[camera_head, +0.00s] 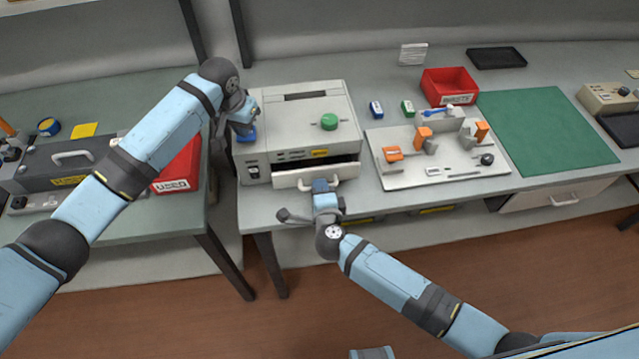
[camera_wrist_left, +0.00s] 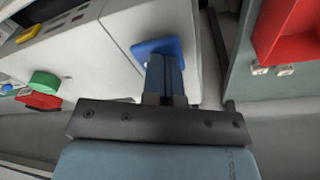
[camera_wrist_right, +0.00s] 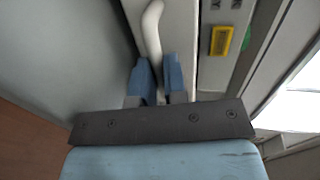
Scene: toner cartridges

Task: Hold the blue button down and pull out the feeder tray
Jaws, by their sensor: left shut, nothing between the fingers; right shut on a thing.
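The blue button (camera_head: 247,136) is on the left side of the grey machine (camera_head: 296,112); it also shows in the left wrist view (camera_wrist_left: 157,47). My left gripper (camera_head: 250,128) is shut and empty, its fingertips (camera_wrist_left: 166,60) against the button, as far as I can see. The feeder tray (camera_head: 292,180) at the machine's lower front stands partly out, with a dark gap above its front. My right gripper (camera_head: 322,184) is shut on the tray's white handle (camera_wrist_right: 152,30), in front of the machine. The fingers hide part of the handle.
A green knob (camera_head: 329,121) is on the machine's top. To the right are a pale board (camera_head: 400,178) with orange-handled tools, a red bin (camera_head: 449,88) and a green mat (camera_head: 545,130). Another red bin (camera_head: 178,170) stands on the left table. The floor in front is clear.

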